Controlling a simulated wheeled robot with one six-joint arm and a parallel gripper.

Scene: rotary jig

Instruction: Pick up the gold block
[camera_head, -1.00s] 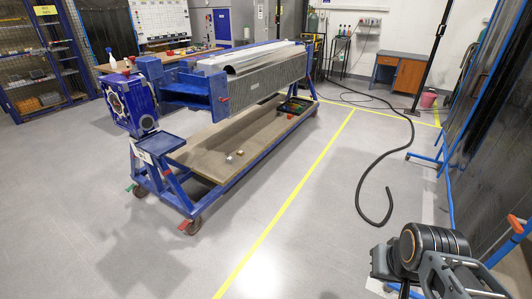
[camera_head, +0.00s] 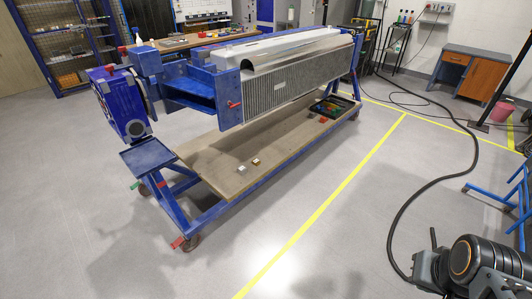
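Two small blocks lie side by side on the wooden lower shelf (camera_head: 225,150) of the blue jig cart. One block (camera_head: 242,169) is a little nearer and to the left, the other (camera_head: 255,162) just behind it to the right. They are too small and washed out by light to tell surely which is gold. Part of my arm, dark with an orange ring, shows at the bottom right. Grey and black parts at its left end may be my gripper (camera_head: 430,268), cut off by the frame edge. It is far from the blocks, and its fingers are not clear.
The jig's ribbed beam (camera_head: 290,88) overhangs the shelf behind the blocks. A dark tray (camera_head: 335,106) with coloured items sits at the shelf's far right end. A black hose (camera_head: 440,182) lies on the floor to the right. The floor in front of the cart is clear.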

